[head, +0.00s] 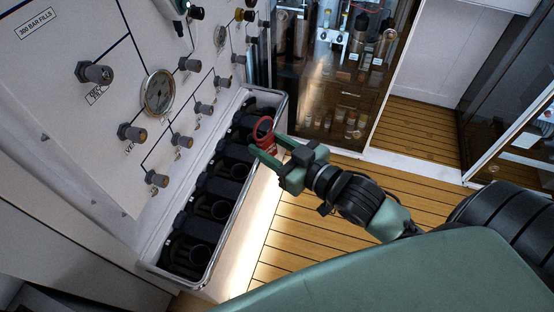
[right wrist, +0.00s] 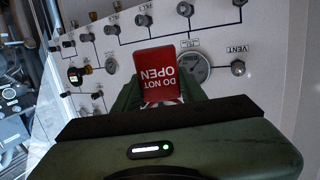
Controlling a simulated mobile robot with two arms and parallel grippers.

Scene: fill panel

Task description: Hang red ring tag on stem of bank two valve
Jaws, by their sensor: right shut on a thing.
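The red ring tag (head: 264,129) is held in my right gripper (head: 268,150), in front of the white valve panel and above the dark-slotted trough. Its ring shows at the fingertips in the head view. In the right wrist view the tag's red plate (right wrist: 157,75) reads "DO NOT OPEN" upside down, between the green fingers. The panel carries several valves with grey stems, among them one valve (head: 187,64) and another (head: 204,108). The tag is apart from these stems in the head view. I cannot tell which is bank two; most labels are too small. My left gripper is not in view.
A round gauge (head: 158,91) sits on the panel. The trough (head: 212,262) with dark cylinder slots runs below the panel. A glass cabinet (head: 345,90) stands behind. The wooden floor (head: 290,230) is clear.

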